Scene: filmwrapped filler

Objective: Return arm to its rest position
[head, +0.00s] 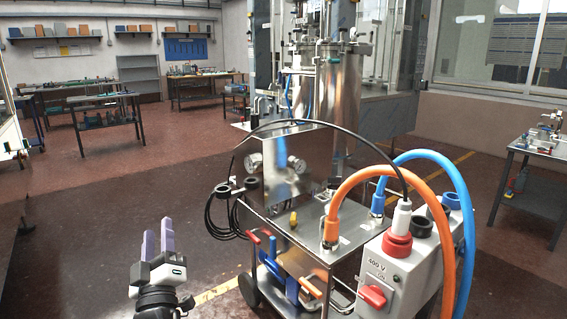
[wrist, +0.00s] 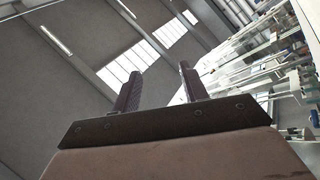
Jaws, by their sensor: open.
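My gripper (head: 158,238) shows at the lower left in the head view, pointing upward, with two purple-grey fingers apart and nothing between them. In the wrist view my gripper (wrist: 158,88) has its two dark fingers spread and empty, with the ceiling behind them. It is left of the steel machine cart (head: 290,150) and touches nothing that I can see. Most of my arm is out of the picture below.
Workbenches (head: 105,100) stand at the back left. A side table (head: 545,150) is at right. The floor at left is clear.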

